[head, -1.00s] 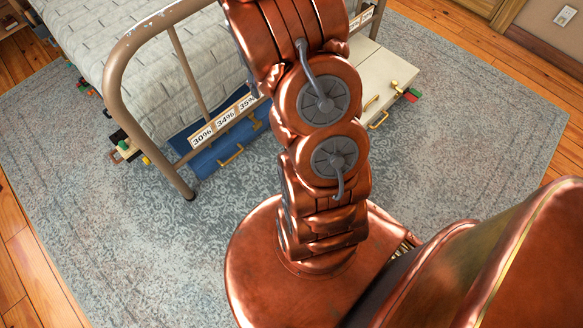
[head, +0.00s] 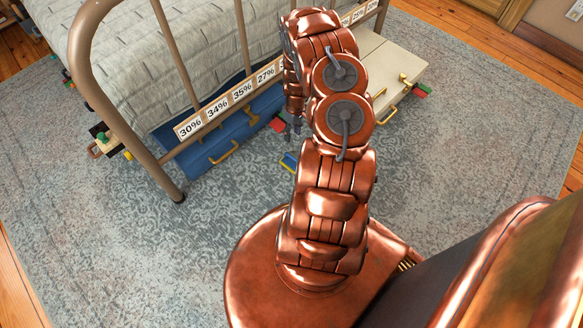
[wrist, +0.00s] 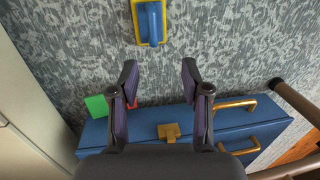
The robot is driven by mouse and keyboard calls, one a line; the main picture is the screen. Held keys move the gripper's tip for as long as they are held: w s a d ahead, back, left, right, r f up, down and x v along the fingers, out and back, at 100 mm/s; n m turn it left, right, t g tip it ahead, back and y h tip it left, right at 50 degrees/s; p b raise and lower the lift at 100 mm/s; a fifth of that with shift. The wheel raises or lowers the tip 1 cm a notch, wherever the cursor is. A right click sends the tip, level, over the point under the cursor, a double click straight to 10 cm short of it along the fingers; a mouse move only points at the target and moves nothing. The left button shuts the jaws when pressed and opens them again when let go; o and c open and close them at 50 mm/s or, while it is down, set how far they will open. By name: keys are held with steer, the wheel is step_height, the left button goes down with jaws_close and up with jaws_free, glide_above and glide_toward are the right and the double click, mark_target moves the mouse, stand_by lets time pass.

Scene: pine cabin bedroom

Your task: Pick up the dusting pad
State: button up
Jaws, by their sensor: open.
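The dusting pad (wrist: 150,22), a blue block with a handle shape on a yellow base, lies on the grey patterned rug at the top of the wrist view. In the head view the dusting pad (head: 289,162) is a small blue and yellow shape, partly hidden by my arm. My gripper (wrist: 159,72) is open and empty, its two dark fingers apart. The pad lies beyond the fingertips in the wrist view, not between them. In the head view my gripper (head: 292,130) points down beside the bed, close to the pad and largely hidden by the arm.
A blue case (wrist: 240,122) with brass handles lies under the bed's metal frame (head: 166,160). Green (wrist: 96,106) and red (head: 278,124) blocks lie near the case. A cream drawer box (head: 385,70) stands to the right. The rug in front is open.

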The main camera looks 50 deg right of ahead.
steer(key=b, duration=0.2)
glide_above(292, 157)
steer(key=d, duration=0.1)
step_height(292, 157, down, 9)
steer(key=shift+t, duration=0.3)
steer(key=shift+a+f+b, duration=0.2)
steer(key=shift+f+b, duration=0.85)
steer(key=shift+f, duration=0.75)
steer(key=shift+a+f+b, duration=0.2)
steer(key=shift+f+b, duration=0.85)
steer(key=shift+f, duration=0.75)
jaws_close()
